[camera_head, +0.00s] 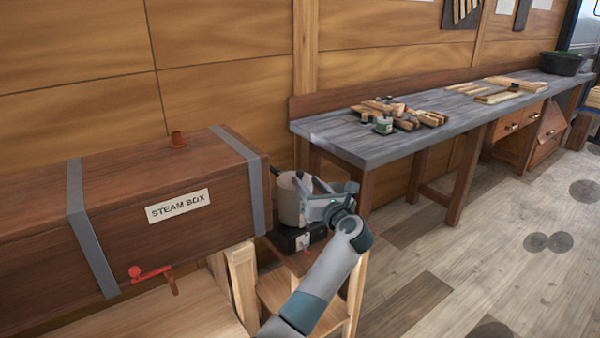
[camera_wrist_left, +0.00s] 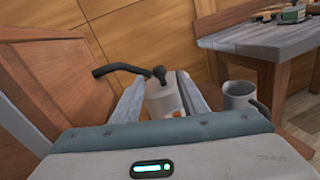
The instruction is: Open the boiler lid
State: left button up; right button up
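The boiler is a pale grey cylinder (camera_head: 291,200) on a black burner base at the right end of the steam box. In the left wrist view the boiler (camera_wrist_left: 162,103) shows between my fingers, with a dark knob (camera_wrist_left: 158,74) on its lid. The lid looks closed on top. My left gripper (camera_head: 312,196) is at the boiler's right side in the head view and hides part of it. In the wrist view its two fingers (camera_wrist_left: 160,95) are apart, with the knob beyond or between them; I cannot tell any contact. My right gripper is in neither view.
The brown steam box (camera_head: 120,190) stands close on the left. A black hose (camera_wrist_left: 115,69) reaches the boiler's top. A grey mug-like can (camera_wrist_left: 240,96) stands right of it. A workbench (camera_head: 345,142) with wood pieces runs along the wall.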

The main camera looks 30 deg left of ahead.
aim_at(302, 176)
pick_arm(q)
jog(key=shift+p+x, duration=0.4)
jog(key=shift+x, duration=2.55)
jog(key=shift+c, duration=0.6)
grip_shut()
